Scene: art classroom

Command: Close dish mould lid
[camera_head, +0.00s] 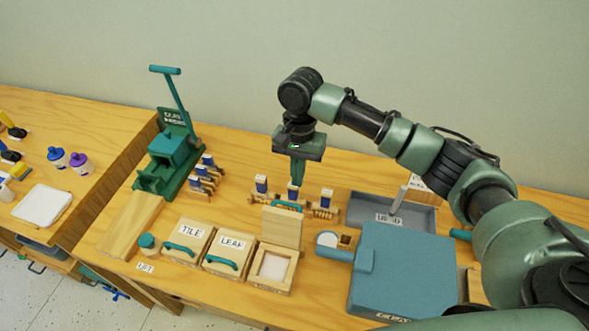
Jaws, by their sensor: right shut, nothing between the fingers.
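The dish mould (271,268) is a light wooden box at the front middle of the table, with a pale square cavity showing. Its lid (282,228) stands raised at the back edge, with a teal handle (287,205) along its top. The lid is open and looks about upright. My right gripper (297,183) points down just behind and above the lid's handle. Its fingers are shut with nothing between them. I cannot tell from this view whether it touches the lid. My left gripper is not in view.
Closed moulds labelled TILE (188,241) and LEAF (230,251) stand left of it. A blue-grey machine (405,270) stands close on the right, with a grey tray (420,215) behind. Small wooden racks (325,204) sit behind the lid. A green press (172,150) stands left.

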